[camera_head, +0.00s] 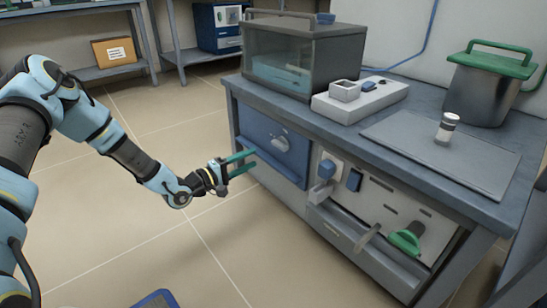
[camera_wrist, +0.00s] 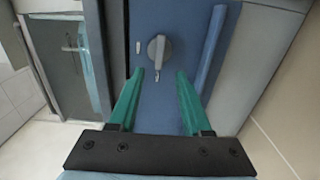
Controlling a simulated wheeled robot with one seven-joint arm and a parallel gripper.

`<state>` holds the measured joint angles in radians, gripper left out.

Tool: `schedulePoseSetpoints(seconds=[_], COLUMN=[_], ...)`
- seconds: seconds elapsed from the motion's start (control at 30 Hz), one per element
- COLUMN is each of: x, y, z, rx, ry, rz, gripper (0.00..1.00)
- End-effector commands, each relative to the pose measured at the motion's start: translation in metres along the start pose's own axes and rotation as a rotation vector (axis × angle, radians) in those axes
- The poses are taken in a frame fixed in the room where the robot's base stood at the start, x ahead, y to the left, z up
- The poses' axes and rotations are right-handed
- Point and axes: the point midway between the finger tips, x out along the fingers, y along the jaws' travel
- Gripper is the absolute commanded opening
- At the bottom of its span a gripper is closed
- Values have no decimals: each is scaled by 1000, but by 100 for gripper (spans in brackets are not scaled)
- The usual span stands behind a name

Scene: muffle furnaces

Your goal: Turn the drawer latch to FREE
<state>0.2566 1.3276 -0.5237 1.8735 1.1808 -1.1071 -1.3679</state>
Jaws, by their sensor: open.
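The drawer latch is a grey turn knob (camera_head: 281,143) on the blue drawer front (camera_head: 262,133) at the left of the bench. In the wrist view the latch (camera_wrist: 157,50) stands beyond my fingertips, between them in the picture, with its long grip along the picture's vertical. Small pale marks sit beside and below it, too small to read. My gripper (camera_head: 240,164) has two green fingers, open and empty, in front of the drawer's left part. In the wrist view my gripper (camera_wrist: 160,85) points at the blue front, apart from the latch.

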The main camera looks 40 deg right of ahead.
Motion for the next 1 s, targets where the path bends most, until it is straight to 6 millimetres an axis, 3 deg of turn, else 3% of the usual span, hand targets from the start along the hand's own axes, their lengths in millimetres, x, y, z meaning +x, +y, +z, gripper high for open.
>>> schedulePoseSetpoints(seconds=[0.5, 0.7, 1.0], x=[86, 100, 102], y=[-3, -1, 0], z=[0, 0, -1], rx=[3, 3, 2], ry=[0, 1, 2], rz=[-2, -3, -3], gripper=[49, 49, 49])
